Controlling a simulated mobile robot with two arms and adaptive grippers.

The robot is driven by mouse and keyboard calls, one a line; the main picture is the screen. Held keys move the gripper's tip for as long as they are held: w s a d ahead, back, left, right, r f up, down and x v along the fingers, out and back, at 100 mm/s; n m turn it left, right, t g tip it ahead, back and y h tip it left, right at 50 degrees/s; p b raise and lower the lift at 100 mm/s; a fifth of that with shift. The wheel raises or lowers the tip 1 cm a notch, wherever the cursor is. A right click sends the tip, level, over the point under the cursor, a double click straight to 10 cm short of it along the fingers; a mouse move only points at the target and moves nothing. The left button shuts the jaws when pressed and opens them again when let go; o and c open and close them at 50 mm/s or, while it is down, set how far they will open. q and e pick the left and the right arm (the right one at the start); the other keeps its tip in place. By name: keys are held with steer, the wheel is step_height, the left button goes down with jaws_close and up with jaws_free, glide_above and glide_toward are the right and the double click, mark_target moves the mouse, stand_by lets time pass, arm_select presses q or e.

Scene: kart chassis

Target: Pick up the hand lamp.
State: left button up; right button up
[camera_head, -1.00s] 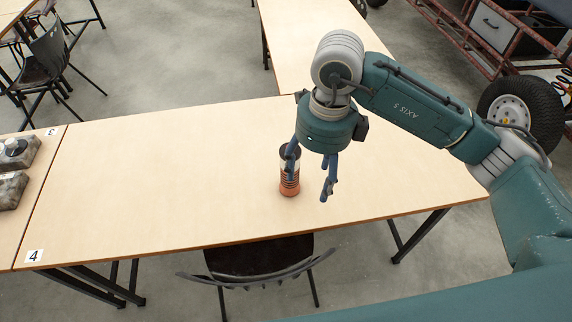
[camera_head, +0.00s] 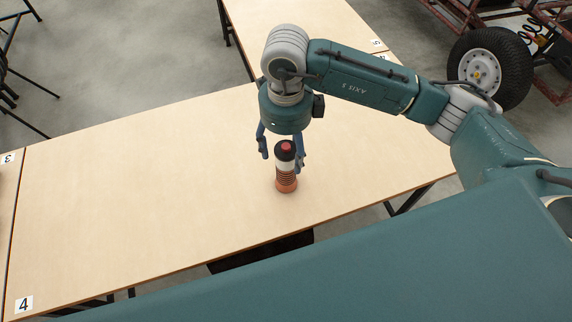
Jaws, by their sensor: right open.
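The hand lamp (camera_head: 287,181) stands upright on the light wooden table, with an orange ribbed lower part, a pale band and a black top with a red end. My right gripper (camera_head: 281,160) hangs pointing down just above and behind it. Its blue fingers are apart, one to the left of the lamp and one close to its right side. The lamp's upper part overlaps the space between the fingers in the picture; I cannot tell whether the right finger touches it. My left gripper is not in view.
The table (camera_head: 110,200) is clear around the lamp. A second table (camera_head: 300,30) adjoins at the back. A chair (camera_head: 262,250) is at the front edge, partly hidden by my own body. A kart wheel (camera_head: 490,70) and red frame are at the upper right.

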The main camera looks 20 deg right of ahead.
mark_target(286, 168)
steer(key=shift+w+f, duration=0.1)
steer(key=shift+f, duration=0.3)
steer(key=f+p, duration=0.2)
steer(key=f, duration=0.1)
steer(key=shift+w+d+f, duration=0.15)
steer(key=shift+w+f, duration=0.05)
steer(key=shift+f, duration=0.6)
steer(key=c, duration=0.4)
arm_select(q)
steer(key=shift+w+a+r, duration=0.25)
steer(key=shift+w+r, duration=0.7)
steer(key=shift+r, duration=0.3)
arm_select(e)
steer(key=shift+w, duration=0.1)
steer(key=c, duration=1.2)
steer(key=shift+r, duration=0.1)
